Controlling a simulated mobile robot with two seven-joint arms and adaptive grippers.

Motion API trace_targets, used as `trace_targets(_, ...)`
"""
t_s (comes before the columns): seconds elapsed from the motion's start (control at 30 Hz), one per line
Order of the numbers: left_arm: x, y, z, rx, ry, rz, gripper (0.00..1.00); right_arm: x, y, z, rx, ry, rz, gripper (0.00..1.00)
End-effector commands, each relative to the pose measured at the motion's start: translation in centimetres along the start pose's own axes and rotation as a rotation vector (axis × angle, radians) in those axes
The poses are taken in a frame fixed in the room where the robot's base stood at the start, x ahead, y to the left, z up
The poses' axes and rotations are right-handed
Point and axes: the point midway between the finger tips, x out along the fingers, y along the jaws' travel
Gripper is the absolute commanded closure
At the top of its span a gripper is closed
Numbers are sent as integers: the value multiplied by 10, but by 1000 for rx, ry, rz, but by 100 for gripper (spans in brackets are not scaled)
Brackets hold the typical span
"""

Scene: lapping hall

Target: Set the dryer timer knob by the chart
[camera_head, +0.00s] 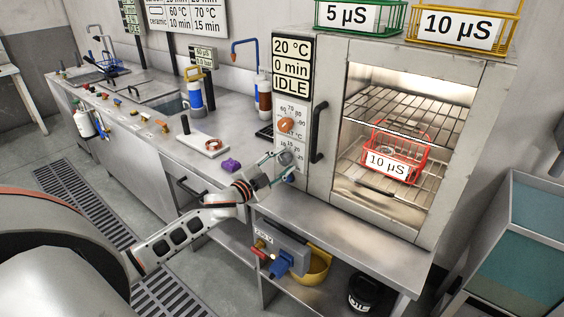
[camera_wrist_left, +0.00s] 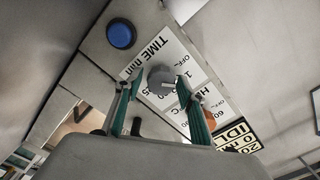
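The dryer (camera_head: 330,50) has a display (camera_head: 293,69) reading 20 °C, 0 min, IDLE. Its panel carries an orange heat knob (camera_head: 286,125) and, below it, a grey timer knob (camera_head: 286,158). In the left wrist view the timer knob (camera_wrist_left: 160,80) lies between the teal fingers of my left gripper (camera_wrist_left: 160,84), under the TIME min label. The gripper is open, with gaps beside the knob. In the head view my left gripper (camera_head: 277,165) is at the panel, partly covering the time scale. The wall chart (camera_head: 187,16) is cut off at the top. My right gripper is not in view.
A blue button (camera_wrist_left: 120,33) sits near the timer knob. The dryer's black handle (camera_head: 319,132) stands out right of the panel. A red basket (camera_head: 424,160) labelled 10 µS is inside. A purple object (camera_head: 231,165) and a white tray (camera_head: 203,148) lie on the counter.

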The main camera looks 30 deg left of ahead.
Motion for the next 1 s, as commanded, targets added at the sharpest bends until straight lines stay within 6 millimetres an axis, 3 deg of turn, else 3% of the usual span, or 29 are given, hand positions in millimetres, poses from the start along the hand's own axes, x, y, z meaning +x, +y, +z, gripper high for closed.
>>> trace_targets(0.47, -7, 0, 0, 0, 0, 0, 55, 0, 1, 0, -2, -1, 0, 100)
trace_targets(1.0, -90, 1, 0, -1, -1, 1, 55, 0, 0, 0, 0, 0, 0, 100)
